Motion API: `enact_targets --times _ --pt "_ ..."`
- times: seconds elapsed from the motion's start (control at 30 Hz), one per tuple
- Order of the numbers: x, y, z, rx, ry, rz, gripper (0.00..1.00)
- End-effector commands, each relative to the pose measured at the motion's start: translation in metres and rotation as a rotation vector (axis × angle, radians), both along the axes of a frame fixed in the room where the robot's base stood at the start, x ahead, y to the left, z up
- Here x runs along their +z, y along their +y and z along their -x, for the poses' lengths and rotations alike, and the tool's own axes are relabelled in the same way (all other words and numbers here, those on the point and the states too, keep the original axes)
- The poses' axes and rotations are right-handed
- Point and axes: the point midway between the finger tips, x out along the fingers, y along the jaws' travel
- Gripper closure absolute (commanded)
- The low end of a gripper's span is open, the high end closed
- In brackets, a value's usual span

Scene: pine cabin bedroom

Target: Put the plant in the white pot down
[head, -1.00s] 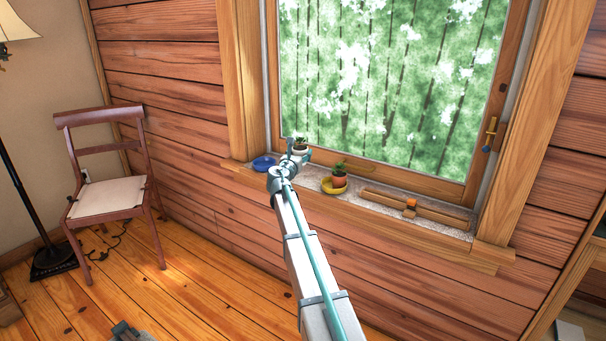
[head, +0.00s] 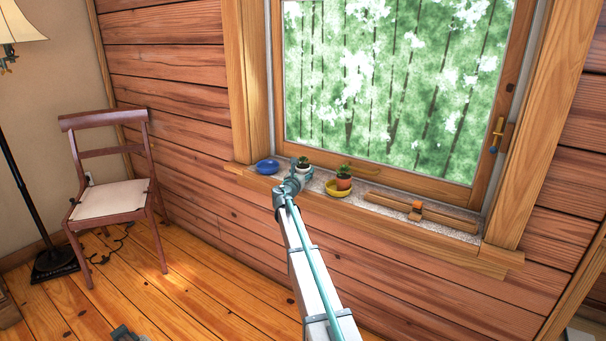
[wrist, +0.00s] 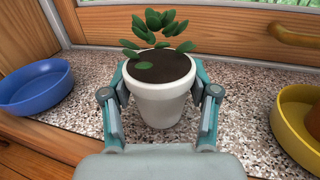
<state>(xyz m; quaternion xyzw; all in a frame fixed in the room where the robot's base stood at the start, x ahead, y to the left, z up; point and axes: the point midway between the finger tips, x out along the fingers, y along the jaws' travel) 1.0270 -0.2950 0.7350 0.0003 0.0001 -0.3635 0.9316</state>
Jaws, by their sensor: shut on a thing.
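The white pot (wrist: 161,103) holds dark soil and a small green-leaved plant (wrist: 157,32). My gripper (wrist: 161,100) is shut on the white pot, one finger on each side of it. The pot is upright over the speckled stone window sill (wrist: 240,125); I cannot tell whether its base touches the stone. In the head view the white pot (head: 302,168) shows just beyond my gripper (head: 299,174), between the blue dish and the yellow dish. The pot's lower part is partly hidden by the gripper there.
A blue dish (head: 267,167) is left of the pot. A yellow dish (head: 341,188) with a terracotta pot (head: 344,182) in it is to the right. Further right lies a wooden piece with an orange part (head: 417,206). The window frame (wrist: 210,44) is close behind the plant.

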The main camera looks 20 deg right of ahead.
Motion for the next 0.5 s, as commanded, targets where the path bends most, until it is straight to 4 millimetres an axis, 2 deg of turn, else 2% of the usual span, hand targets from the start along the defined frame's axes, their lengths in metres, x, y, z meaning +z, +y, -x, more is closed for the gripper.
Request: enact_targets --times 0.3,0.33,0.47,0.5 --pt "-0.0025 0.0001 0.0001 0.000 0.000 0.001 0.87" --pt "-0.0024 0.0001 0.0001 0.000 0.000 0.000 0.37" --pt "-0.0019 0.0001 0.0001 0.000 0.000 0.000 0.16" --pt "-0.0019 0.0001 0.0001 0.000 0.000 0.000 0.15"
